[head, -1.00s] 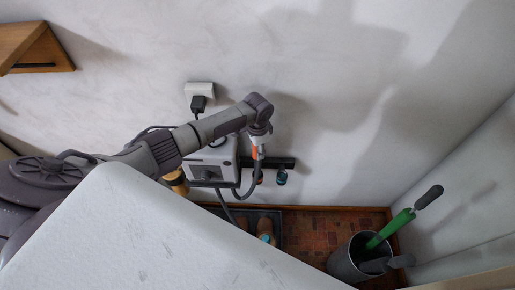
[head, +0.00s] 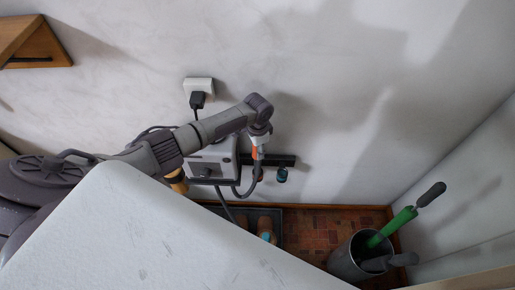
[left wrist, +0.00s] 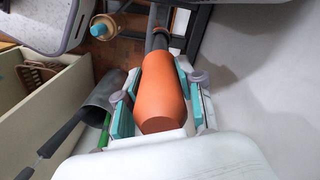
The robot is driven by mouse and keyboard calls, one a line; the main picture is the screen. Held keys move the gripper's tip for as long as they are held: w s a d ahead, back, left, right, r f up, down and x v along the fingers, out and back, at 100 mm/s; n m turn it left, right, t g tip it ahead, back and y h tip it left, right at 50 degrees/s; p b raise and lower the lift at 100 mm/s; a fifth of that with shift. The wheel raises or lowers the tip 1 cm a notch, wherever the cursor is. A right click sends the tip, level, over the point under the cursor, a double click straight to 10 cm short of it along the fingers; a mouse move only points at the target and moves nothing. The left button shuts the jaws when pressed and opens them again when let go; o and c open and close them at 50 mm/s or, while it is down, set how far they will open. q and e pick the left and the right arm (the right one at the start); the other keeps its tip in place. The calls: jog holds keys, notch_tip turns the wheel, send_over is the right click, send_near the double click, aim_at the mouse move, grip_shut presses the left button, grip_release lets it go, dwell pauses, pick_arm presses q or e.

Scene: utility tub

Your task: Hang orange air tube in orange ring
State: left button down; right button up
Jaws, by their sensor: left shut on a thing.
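My left gripper (head: 260,141) is in front of the wall, beside the grey box. It is shut on the orange air tube (head: 256,153). In the left wrist view the tube's thick orange end (left wrist: 163,90) lies between the teal pads of the left gripper (left wrist: 158,76). A dark hose (head: 250,188) runs from the tube down and back to the left. The orange ring cannot be made out now; the tube and hose cover the left part of the rail. Whether the tube touches the ring I cannot tell. My right gripper is not in view.
A black wall rail (head: 283,160) carries a blue ring (head: 281,175) just right of the tube. The grey box (head: 214,158) is left of the tube. A white surface (head: 170,245) fills the foreground.

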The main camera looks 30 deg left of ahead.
pick_arm(q)
notch_tip(320, 180, down, 6)
jog(key=b, duration=0.4)
jog(key=shift+b, duration=0.3)
dwell(2.1)
jog(key=shift+r+p, duration=7.15)
jog(key=shift+p, duration=0.05)
jog(key=shift+r, duration=0.1)
jog(key=shift+r+p, duration=0.2)
jog(key=shift+p, duration=0.15)
